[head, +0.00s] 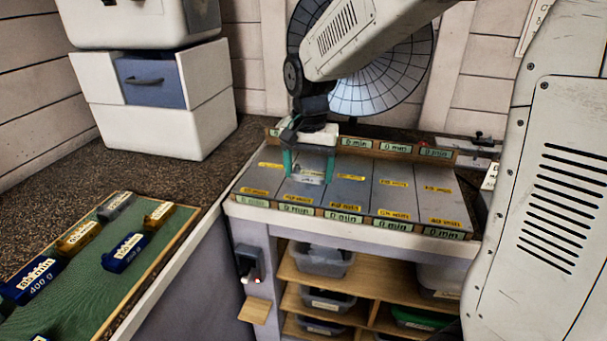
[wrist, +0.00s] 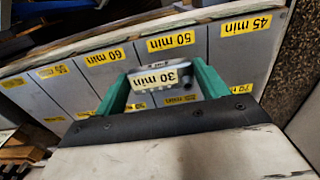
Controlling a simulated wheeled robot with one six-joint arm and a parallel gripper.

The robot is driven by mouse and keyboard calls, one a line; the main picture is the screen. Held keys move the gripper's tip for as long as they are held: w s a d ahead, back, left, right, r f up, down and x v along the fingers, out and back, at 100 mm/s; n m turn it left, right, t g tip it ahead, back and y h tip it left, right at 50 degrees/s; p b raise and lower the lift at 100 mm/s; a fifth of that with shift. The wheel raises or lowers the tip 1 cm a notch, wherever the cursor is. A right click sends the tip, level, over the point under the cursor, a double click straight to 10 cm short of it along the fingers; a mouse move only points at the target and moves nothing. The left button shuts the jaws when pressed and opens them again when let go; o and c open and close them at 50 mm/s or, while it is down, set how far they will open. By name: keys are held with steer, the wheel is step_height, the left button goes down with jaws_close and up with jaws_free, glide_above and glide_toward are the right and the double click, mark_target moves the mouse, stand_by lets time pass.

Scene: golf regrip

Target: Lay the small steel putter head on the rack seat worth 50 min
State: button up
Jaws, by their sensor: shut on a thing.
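My gripper (head: 308,160) is shut on a small grey steel putter head (wrist: 165,80), which carries a label reading 30 min; it also shows in the head view (head: 312,178), partly behind the green fingers. The gripper (wrist: 163,88) holds it over the grey rack (head: 345,192). In the wrist view the rack labels are upside down. The seat labelled 50 min (wrist: 172,57) is just beyond the head, between the 60 min seat (wrist: 95,78) and the 45 min seat (wrist: 240,52). I cannot tell whether the head touches the surface.
A green tray (head: 150,235) at the left holds several blue, gold and grey labelled heads. Small displays reading 0 min (head: 342,217) line the rack's front and back edges. Storage bins (head: 320,262) sit on shelves below. White cabinets (head: 150,110) stand at the back left.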

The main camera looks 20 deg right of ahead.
mark_target(304, 186)
steer(key=w, duration=0.3)
steer(key=shift+w+d+f, duration=0.15)
steer(key=shift+w, duration=0.25)
steer(key=shift+f, duration=1.75)
steer(key=shift+f, duration=0.1)
steer(key=o, duration=1.1)
steer(key=shift+f, duration=0.1)
